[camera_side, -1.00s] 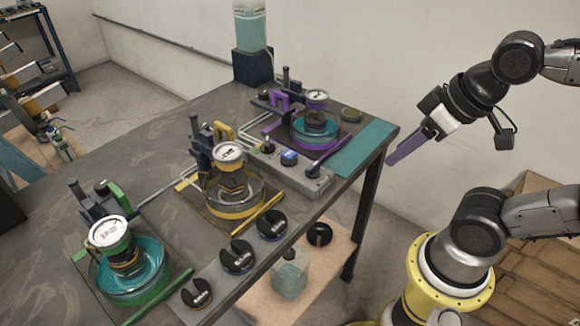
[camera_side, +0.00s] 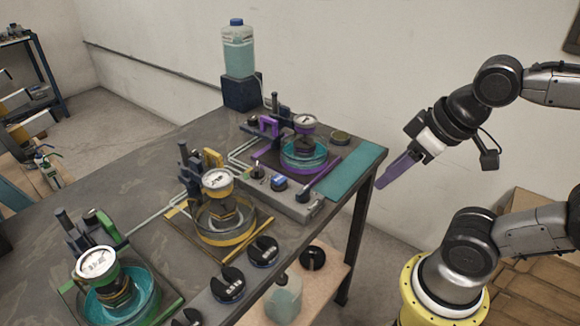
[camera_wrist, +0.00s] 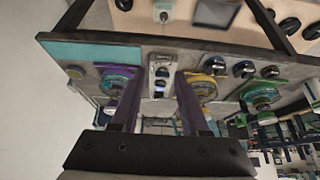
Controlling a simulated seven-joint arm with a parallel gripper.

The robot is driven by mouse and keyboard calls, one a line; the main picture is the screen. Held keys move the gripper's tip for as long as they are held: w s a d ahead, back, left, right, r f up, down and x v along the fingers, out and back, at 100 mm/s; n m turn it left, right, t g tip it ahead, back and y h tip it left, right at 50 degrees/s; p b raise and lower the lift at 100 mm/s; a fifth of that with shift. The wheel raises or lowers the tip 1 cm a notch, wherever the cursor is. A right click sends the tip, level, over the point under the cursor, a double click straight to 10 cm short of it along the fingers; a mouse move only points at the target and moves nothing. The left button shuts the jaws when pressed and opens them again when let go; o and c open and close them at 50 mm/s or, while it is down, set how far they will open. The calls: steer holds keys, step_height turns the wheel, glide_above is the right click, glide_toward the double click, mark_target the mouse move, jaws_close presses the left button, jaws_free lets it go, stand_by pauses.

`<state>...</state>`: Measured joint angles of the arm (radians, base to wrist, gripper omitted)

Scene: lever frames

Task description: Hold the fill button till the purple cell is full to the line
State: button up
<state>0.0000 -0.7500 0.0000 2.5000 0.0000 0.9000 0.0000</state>
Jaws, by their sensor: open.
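The purple cell (camera_side: 303,156) is a round clear dish with teal liquid and a gauge on top, at the table's far right end. Its fill line is too small to make out. A grey control box (camera_side: 300,205) in front of it carries a blue button (camera_side: 280,183), a small switch and a dark lever; labels are unreadable. My gripper (camera_side: 381,184), with purple fingers, is open and empty, in the air right of the table end, apart from the box. In the wrist view the control box (camera_wrist: 162,72) shows between the fingertips, the purple cell (camera_wrist: 116,80) left of it.
A yellow cell (camera_side: 222,215) and a green cell (camera_side: 118,292) stand further left. Several black knobs (camera_side: 263,250) line the front edge. A supply bottle (camera_side: 238,50) stands behind. A bare teal strip (camera_side: 350,168) covers the right end of the table.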

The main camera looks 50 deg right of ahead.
steer(key=c, duration=0.5)
steer(key=shift+s+f+n, duration=0.1)
steer(key=shift+s+n, duration=0.05)
steer(key=shift+n, duration=0.45)
jaws_close()
steer(key=w+r+n+g, duration=0.3)
steer(key=w+r+n, duration=0.75)
steer(key=n, duration=0.25)
steer(key=w+f+n+g, duration=0.1)
steer(key=w+f+n, duration=0.1)
steer(key=w, duration=0.5)
steer(key=w+a+f+n+g, duration=0.1)
steer(key=w+f, duration=0.3)
steer(key=w, duration=0.3)
steer(key=shift+w+a+f+n+g, duration=0.15)
steer(key=shift+w+a+n+g, duration=0.15)
steer(key=shift+n, duration=0.1)
steer(key=shift+s, duration=0.1)
